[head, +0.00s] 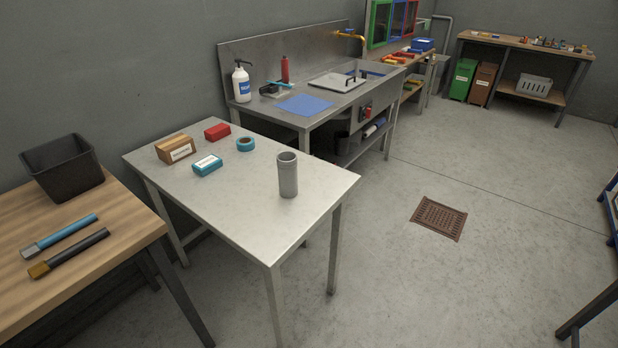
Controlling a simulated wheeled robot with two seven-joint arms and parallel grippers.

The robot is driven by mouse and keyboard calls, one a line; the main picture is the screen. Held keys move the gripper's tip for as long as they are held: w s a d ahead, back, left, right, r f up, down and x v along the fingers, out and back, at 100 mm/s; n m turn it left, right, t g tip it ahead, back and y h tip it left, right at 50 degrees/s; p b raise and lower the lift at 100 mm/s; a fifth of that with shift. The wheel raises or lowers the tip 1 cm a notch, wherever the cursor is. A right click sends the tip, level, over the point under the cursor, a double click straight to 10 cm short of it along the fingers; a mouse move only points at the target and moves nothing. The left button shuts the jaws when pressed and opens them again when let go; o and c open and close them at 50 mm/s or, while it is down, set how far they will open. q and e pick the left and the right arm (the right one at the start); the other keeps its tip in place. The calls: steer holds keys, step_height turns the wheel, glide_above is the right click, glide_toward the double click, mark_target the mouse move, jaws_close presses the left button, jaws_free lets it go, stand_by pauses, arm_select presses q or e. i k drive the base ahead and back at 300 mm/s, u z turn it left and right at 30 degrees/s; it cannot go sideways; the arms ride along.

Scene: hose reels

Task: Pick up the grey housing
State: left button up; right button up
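A grey cylinder, which looks like the grey housing (288,178), stands upright on the pale metal table (240,196) in the middle of the head view. It is near the table's right end, with its round top rim facing up and an opening showing. Nothing touches it. Neither of my grippers shows in the head view.
The same table holds a brown box (174,149), a red block (217,131), a blue box (207,165) and a teal roll (246,144). A wooden bench (100,278) with a black bin (63,168) stands left. A sink bench (340,100) stands behind.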

mark_target(288, 175)
steer(key=z, duration=1.85)
steer(key=i, duration=2.25)
steer(key=u, duration=2.25)
